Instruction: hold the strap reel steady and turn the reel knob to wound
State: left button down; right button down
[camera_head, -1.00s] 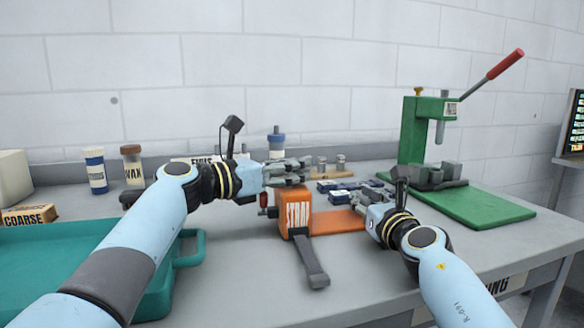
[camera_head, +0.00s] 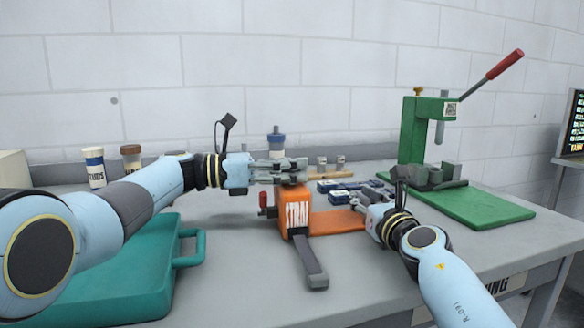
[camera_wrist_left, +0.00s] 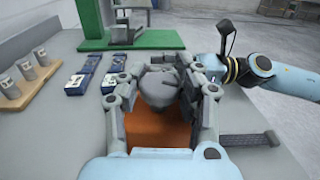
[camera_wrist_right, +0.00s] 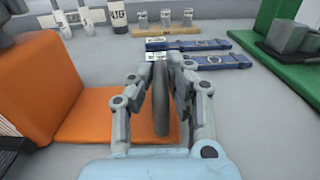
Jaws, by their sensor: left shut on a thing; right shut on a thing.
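The strap reel (camera_head: 297,215) is an orange box marked STRAP on an orange base plate (camera_head: 342,221), with a grey strap (camera_head: 312,265) hanging from its front. My left gripper (camera_head: 300,172) is shut on the grey reel knob on top; the knob (camera_wrist_left: 158,88) shows between its fingers in the left wrist view. My right gripper (camera_head: 362,200) is low at the right of the reel. In the right wrist view its fingers (camera_wrist_right: 160,90) are shut on a dark grey upright bar (camera_wrist_right: 161,105) over the base plate. The knob's setting cannot be read.
A teal case (camera_head: 120,270) lies at the left front. A green press (camera_head: 425,135) with a red-tipped lever stands at the right on a green board. Blue straps (camera_head: 350,186) lie behind the base plate. Bottles (camera_head: 94,167) stand at the back left.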

pick_arm(q)
jog(key=c, duration=0.9)
grip_release()
jog(key=v, duration=1.2)
jog(key=shift+w, duration=0.1)
